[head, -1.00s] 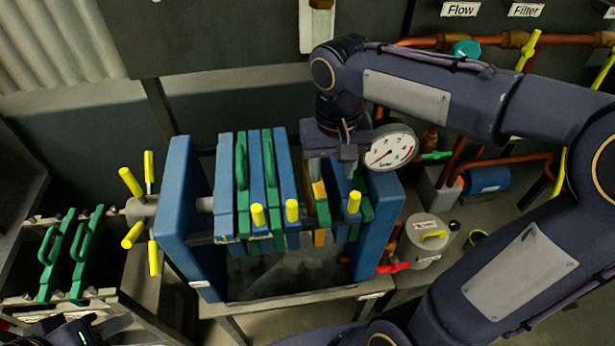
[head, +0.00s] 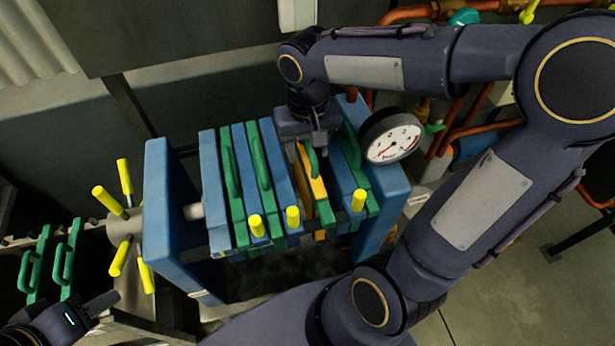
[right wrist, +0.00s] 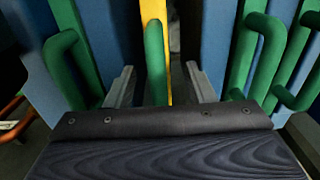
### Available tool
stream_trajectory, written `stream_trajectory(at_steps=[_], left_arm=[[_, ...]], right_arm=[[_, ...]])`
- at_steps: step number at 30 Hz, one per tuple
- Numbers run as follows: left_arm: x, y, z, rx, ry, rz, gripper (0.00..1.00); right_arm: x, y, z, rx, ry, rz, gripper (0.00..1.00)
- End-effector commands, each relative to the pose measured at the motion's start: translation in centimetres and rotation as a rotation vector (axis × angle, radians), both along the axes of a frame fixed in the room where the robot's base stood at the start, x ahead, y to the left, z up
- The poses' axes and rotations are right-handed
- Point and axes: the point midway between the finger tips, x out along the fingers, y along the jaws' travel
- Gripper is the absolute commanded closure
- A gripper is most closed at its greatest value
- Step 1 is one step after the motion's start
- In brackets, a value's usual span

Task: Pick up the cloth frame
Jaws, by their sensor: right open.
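The yellow frame with a green handle (head: 316,187), which I take to be the cloth frame, stands upright between blue and green plates in the blue press. My right gripper (head: 306,146) is open just above and behind it, pointing down. In the right wrist view the green handle (right wrist: 155,62) and the yellow edge (right wrist: 153,12) lie between its two spread fingers (right wrist: 161,85), with gaps on both sides.
Blue end plates (head: 165,215) bound the press. Yellow knobs (head: 292,216) stick out in front. A pressure gauge (head: 391,137) is right of my right gripper. Green handled frames (head: 64,255) stand in a rack at left. Copper pipes run behind.

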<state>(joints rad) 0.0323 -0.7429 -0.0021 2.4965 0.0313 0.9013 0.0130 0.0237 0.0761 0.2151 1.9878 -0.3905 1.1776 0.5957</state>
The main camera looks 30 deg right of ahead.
Motion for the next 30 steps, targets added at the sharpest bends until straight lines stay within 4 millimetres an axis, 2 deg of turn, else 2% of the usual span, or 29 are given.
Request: stream_trajectory(at_steps=[3, 6, 13, 24, 30], left_arm=[[0.0, 0.0, 0.2, 0.000, 0.000, 0.000, 0.64], [0.0, 0.0, 0.2, 0.000, 0.000, 0.000, 0.64], [0.0, 0.0, 0.2, 0.000, 0.000, 0.000, 0.64], [0.0, 0.0, 0.2, 0.000, 0.000, 0.000, 0.64], [0.0, 0.0, 0.2, 0.000, 0.000, 0.000, 0.64]], right_arm=[[-0.1, -0.1, -1.6, -0.001, 0.003, -0.001, 0.51], [-0.1, -0.1, -2.3, 0.000, 0.001, 0.000, 0.51], [0.0, -0.1, -2.4, 0.000, -0.001, 0.000, 0.51], [0.0, -0.1, -2.4, 0.000, -0.001, 0.000, 0.99], [0.0, -0.1, -2.4, 0.000, -0.001, 0.000, 1.00]])
